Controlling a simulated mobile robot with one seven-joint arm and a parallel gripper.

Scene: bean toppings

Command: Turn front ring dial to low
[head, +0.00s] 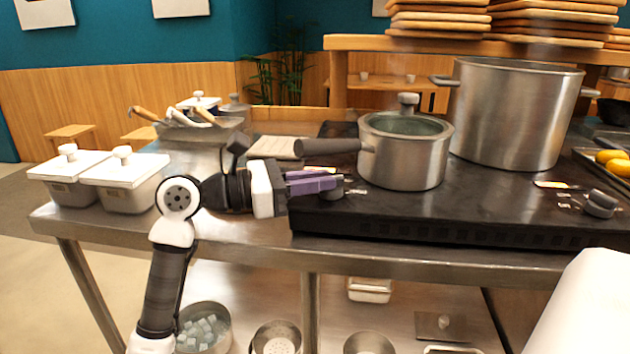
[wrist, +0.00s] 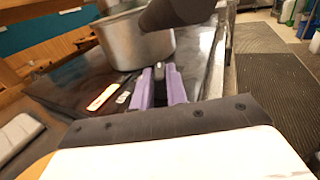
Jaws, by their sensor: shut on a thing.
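The front ring dial (head: 333,191) is a small grey knob at the left end of the black stove's (head: 470,215) front edge. It is mostly hidden behind my gripper (head: 332,183), which reaches in level from the left. The purple fingers are shut on the dial. In the wrist view the gripper (wrist: 161,76) has its two fingers close together, with a bit of grey between their tips. An orange-lit strip (wrist: 102,97) and a small pale label lie beside the fingers. I cannot read the dial's setting.
A lidded saucepan (head: 405,160) sits just behind the dial, its dark handle (head: 328,146) extending left above my gripper. A large pot (head: 515,115) stands behind. Another dial (head: 600,203) is at right. Lidded white containers (head: 122,168) stand at left.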

